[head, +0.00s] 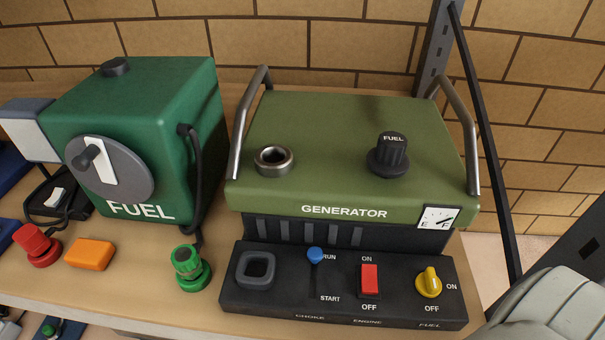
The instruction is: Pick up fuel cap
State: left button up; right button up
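The fuel cap (389,158) is a black ribbed knob with a wider round base and white FUEL lettering. It sits upright on the right part of the olive-green top of the generator (330,140). An open metal filler neck (273,161) is on the left part of the same top, apart from the cap. Neither of my grippers shows in the head view. A pale rounded part at the lower right corner looks like my own arm; its gripper end is not visible.
Metal handles (248,125) (460,135) rise at both sides of the generator top. A control panel (340,312) with switches is in front. A green fuel box (190,110) with a hose stands left. Red (37,247) and green (188,268) fittings and an orange block (90,254) lie nearby.

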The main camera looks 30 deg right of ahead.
aim_at(388, 160)
jog(key=z, duration=1.4)
jog(key=j, duration=1.25)
